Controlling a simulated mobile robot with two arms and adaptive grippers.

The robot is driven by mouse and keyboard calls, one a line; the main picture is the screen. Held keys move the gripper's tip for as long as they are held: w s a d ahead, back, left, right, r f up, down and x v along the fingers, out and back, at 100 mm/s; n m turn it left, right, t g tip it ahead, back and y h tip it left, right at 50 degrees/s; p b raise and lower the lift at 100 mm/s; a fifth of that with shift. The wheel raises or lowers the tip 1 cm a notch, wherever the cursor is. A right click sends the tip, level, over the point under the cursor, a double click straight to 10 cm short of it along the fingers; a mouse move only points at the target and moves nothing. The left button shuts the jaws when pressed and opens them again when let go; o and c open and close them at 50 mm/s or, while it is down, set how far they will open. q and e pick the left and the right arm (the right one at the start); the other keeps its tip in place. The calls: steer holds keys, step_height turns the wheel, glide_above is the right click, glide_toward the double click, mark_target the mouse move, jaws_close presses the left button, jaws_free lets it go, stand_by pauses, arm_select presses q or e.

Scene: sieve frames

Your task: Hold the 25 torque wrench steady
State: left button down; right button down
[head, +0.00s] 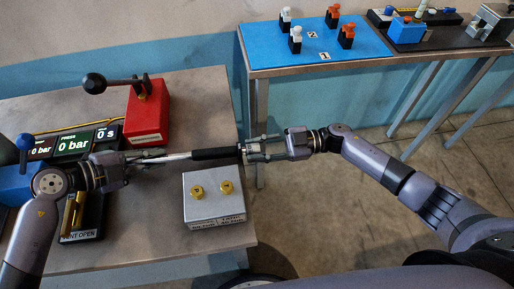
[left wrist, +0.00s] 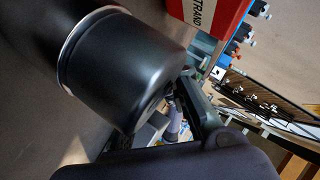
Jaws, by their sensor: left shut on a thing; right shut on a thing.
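The torque wrench, with a silver shaft and a black grip (head: 216,154), lies nearly level across the head view, above the table near a grey box. No 25 marking is readable on it. My left gripper (head: 138,159) is shut on the silver end. My right gripper (head: 246,151) is shut on the end of the black grip, at the table's right edge. In the left wrist view, a large black cylinder (left wrist: 120,70) fills much of the picture and hides most of the fingers; I cannot tell what it is.
The grey box (head: 215,207) with two brass knobs stands just below the wrench. A red box (head: 147,112) with a black-knobbed lever stands behind it. A press display (head: 75,143) is at left. A second table with a blue mat (head: 275,45) is at the back.

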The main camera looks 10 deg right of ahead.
arm_select(q)
steer(key=shift+s, duration=0.1)
arm_select(e)
steer(key=n+t, duration=0.1)
steer(key=n, duration=0.4)
steer(key=shift+w+d+n, duration=0.1)
steer(key=shift+w+n, duration=0.05)
steer(key=shift+n, duration=0.15)
steer(key=n, duration=0.4)
steer(key=shift+w+n+t+y, duration=0.1)
steer(key=shift+n+t+y, duration=0.2)
steer(key=shift+r, duration=0.1)
steer(key=c, duration=1.3)
jaws_free()
steer(key=shift+n, duration=0.3)
steer(key=d, duration=0.4)
steer(key=s+d, duration=0.1)
steer(key=d, duration=0.6)
steer(key=shift+s+d+f, duration=0.35)
steer(key=shift+d+f, duration=0.05)
